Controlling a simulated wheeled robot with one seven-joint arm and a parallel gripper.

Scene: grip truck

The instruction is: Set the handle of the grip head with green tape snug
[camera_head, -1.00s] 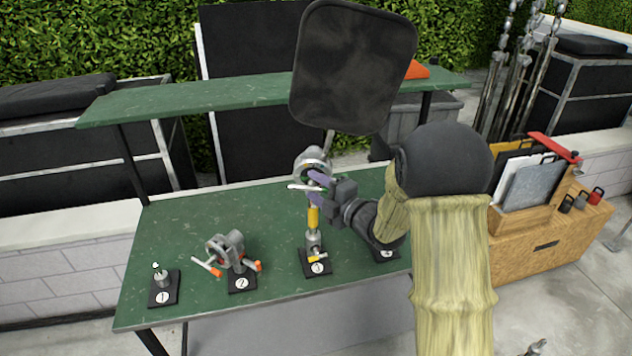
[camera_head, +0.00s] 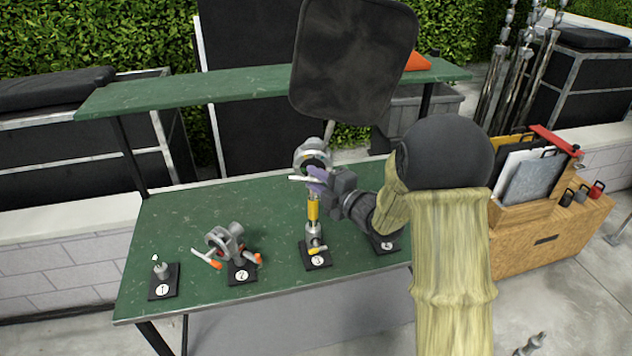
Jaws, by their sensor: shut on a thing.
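A round silver grip head (camera_head: 312,155) sits on top of the post with a yellow band (camera_head: 313,210) at station 3. A large black flag (camera_head: 353,62) rises from it on a thin rod. My gripper (camera_head: 319,181), with purple fingers, is at the right front of this head, shut on its pale handle (camera_head: 299,178). The handle's left end sticks out past the fingers, and its middle is hidden by them. I cannot make out green tape on this head now. Another grip head (camera_head: 226,243), with orange-tipped handles, sits on stand 2.
The green table (camera_head: 180,226) carries numbered black bases: a bare stub at station 1 (camera_head: 162,273) and base 4 (camera_head: 387,243) partly behind my arm. A green shelf (camera_head: 230,92) crosses behind the flag. A wooden crate of boards (camera_head: 545,245) stands right.

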